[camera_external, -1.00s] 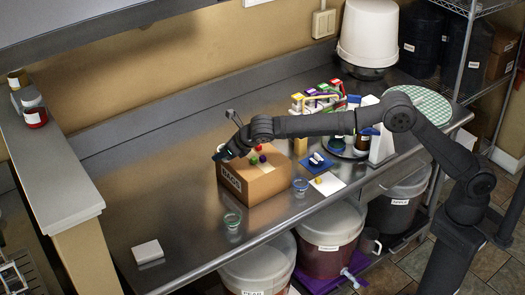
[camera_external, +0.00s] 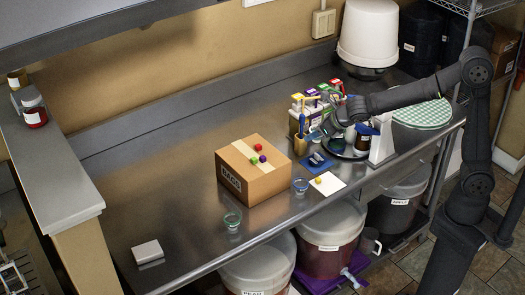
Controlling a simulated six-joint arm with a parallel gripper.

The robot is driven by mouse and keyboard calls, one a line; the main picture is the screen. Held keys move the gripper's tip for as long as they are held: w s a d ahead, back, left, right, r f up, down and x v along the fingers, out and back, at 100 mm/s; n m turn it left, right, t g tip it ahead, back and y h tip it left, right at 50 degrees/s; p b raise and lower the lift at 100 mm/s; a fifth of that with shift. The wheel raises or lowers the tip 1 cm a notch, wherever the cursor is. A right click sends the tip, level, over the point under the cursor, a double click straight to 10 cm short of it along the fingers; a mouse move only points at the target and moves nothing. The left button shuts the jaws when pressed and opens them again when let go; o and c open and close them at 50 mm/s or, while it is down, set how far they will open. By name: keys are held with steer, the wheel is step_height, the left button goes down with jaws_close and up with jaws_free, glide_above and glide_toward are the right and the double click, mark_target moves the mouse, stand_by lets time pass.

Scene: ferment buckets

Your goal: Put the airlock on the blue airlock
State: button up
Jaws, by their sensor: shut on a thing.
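My gripper (camera_external: 318,129) is at the back right of the steel counter, beside the rack of bottles with coloured tops. It is shut on a thin blue item (camera_external: 302,123), just above a tan upright block (camera_external: 300,144). Whether the item touches the block cannot be told. I cannot make out for certain which thing is the airlock. A small clear cup with a blue band (camera_external: 300,185) stands right of the cardboard box. A similar cup with a green band (camera_external: 232,218) stands at the front. A blue mat (camera_external: 309,168) with small pale and dark pieces lies below my gripper.
The coloured-top bottles (camera_external: 297,104), a round tray and a white stand (camera_external: 381,150) crowd the back right. The counter's left side is mostly clear.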

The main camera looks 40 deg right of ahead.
steer(key=shift+s+d+f, duration=0.25)
steer(key=shift+s+d, duration=0.4)
steer(key=shift+d, duration=0.15)
glide_above(301, 185)
steer(key=a, duration=0.2)
steer(key=f, duration=0.7)
steer(key=shift+s+d, duration=0.15)
steer(key=shift+s, duration=0.1)
steer(key=shift+f, duration=2)
steer(key=shift+f, duration=0.1)
steer(key=shift+f, duration=0.4)
steer(key=o, duration=1)
steer(key=shift+c, duration=0.2)
